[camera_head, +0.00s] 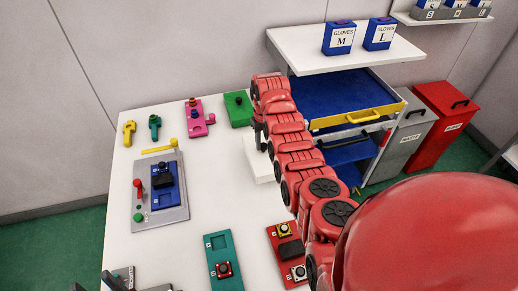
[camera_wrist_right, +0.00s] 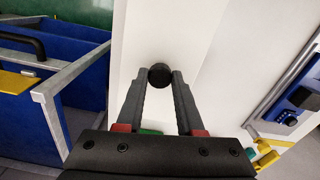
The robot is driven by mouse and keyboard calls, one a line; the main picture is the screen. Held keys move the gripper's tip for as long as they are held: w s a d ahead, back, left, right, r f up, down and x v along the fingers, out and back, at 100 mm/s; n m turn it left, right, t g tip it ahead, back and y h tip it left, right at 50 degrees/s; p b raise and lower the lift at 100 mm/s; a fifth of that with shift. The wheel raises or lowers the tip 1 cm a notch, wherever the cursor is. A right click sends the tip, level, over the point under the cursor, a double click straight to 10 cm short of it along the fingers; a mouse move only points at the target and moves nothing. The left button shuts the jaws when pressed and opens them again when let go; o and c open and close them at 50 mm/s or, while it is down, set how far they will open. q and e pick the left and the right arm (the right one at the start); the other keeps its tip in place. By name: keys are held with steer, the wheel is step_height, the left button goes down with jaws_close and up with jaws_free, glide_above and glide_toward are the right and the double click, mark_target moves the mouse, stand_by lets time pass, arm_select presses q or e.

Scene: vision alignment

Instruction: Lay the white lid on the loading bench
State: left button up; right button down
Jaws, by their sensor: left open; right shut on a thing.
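The white lid (camera_head: 258,160) shows in the head view as a pale slab, partly behind my right arm, over the right side of the white bench (camera_head: 215,130). I cannot tell whether it touches the bench. In the right wrist view the lid (camera_wrist_right: 142,30) has a round black knob (camera_wrist_right: 160,75). My right gripper (camera_wrist_right: 160,80) is shut on this knob; in the head view my arm hides most of it. My left gripper (camera_head: 145,281) is open at the bottom left edge of the head view, only partly in view.
The bench carries a grey board with a blue module (camera_head: 165,188), a teal panel (camera_head: 222,262), a red panel (camera_head: 284,250), a green block (camera_head: 238,108) and coloured handles. A blue drawer cart (camera_head: 345,95) stands to the right, with a glove shelf (camera_head: 300,50) behind.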

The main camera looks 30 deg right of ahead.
mark_target(263, 151)
steer(key=shift+w+f, duration=0.15)
steer(key=shift+f, duration=2.15)
steer(key=shift+f, duration=0.15)
steer(key=c, duration=0.5)
jaws_free()
steer(key=shift+c, duration=0.2)
